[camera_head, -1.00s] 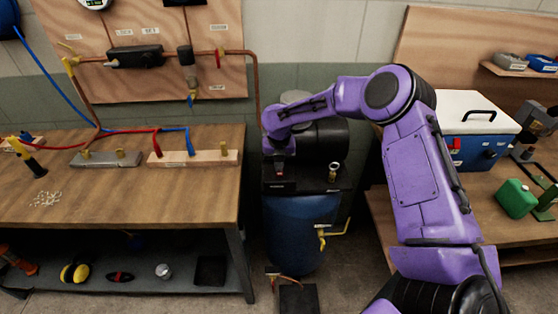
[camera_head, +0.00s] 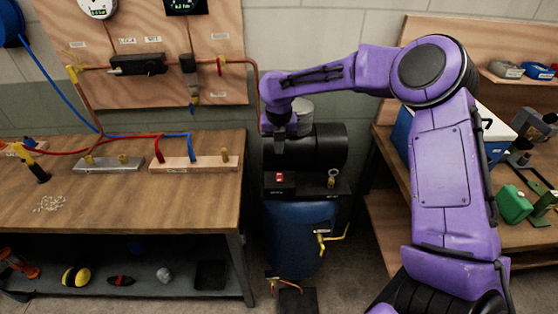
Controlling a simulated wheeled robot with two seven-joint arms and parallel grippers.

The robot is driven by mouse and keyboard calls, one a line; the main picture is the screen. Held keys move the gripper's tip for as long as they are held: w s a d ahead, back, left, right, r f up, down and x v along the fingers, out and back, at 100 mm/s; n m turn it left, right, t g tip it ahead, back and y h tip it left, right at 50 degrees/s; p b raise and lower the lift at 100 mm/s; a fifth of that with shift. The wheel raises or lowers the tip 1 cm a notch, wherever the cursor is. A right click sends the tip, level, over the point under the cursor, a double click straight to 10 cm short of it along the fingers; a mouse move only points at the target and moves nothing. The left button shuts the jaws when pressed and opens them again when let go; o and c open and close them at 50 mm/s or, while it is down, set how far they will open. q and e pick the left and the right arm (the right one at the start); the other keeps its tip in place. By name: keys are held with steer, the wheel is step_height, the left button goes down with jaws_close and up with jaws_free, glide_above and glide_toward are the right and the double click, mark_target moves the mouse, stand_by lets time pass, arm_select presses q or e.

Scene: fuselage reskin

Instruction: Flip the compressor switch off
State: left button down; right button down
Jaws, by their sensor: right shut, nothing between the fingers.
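The compressor (camera_head: 322,150) stands between the two benches, a black motor unit on top of a blue tank (camera_head: 295,238). Its red switch (camera_head: 280,177) sits on a small black box at the front left of the top. Which way the switch is tipped is too small to tell. My right gripper (camera_head: 279,152) is shut and empty, pointing down above and slightly behind the red switch, apart from it. Its fingertips are dark against the black motor. My left gripper is not in view.
A brass fitting with a ring (camera_head: 332,178) stands right of the switch. A yellow-handled valve (camera_head: 330,236) sticks out from the tank's front. The wooden workbench (camera_head: 205,205) is close on the left; a blue cooler (camera_head: 402,130) stands on the right bench.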

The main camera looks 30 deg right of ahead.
steer(key=shift+s+r, duration=0.1)
steer(key=shift+r, duration=0.65)
steer(key=s+a+f+m+y+b, duration=0.15)
steer(key=s+a+f+m, duration=0.4)
steer(key=f, duration=0.55)
steer(key=s+a+f+m+y+b, duration=0.1)
steer(key=s+a+f+m+b, duration=0.1)
steer(key=s+a+f+m, duration=0.65)
steer(key=s+f+m+y+b, duration=0.15)
steer(key=f+m, duration=0.35)
steer(key=f, duration=0.8)
steer(key=s+d+f+m+h+b, duration=0.1)
steer(key=s+d+f+m+h, duration=0.1)
steer(key=s+m, duration=0.3)
steer(key=s+d+f+m+t+h+b, duration=0.1)
steer(key=s+d+m, duration=0.3)
steer(key=s, duration=0.5)
steer(key=s+d+f+m+t+h+b, duration=0.1)
steer(key=s+d+f+m+h, duration=0.2)
steer(key=s+m, duration=0.3)
steer(key=shift+s+m+h, duration=0.3)
steer(key=shift+s+m, duration=0.1)
steer(key=shift+m, duration=0.8)
steer(key=shift+a, duration=0.1)
